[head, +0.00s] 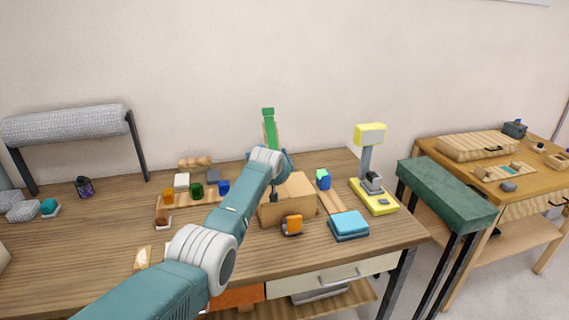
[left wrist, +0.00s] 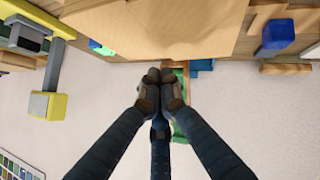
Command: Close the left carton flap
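The cardboard carton (head: 288,210) stands on the wooden workbench, with an orange patch or object on its front. A tan panel (head: 295,186) covers the part of its top that I can see. My left arm crosses in front of the carton's left side and hides the left flap there. My left gripper (head: 274,197) is at the carton's left part. In the left wrist view its fingertips (left wrist: 161,77) are together with nothing visible between them, close to a tan cardboard surface (left wrist: 150,30). I cannot tell whether they touch it. My right gripper is not in view.
Left of the carton is a wooden tray (head: 176,212) with colored blocks. To its right are a blue box (head: 348,226) and a yellow stand device (head: 375,196). A green upright piece (head: 269,130) stands behind. A grey roll (head: 68,124) is at the far left.

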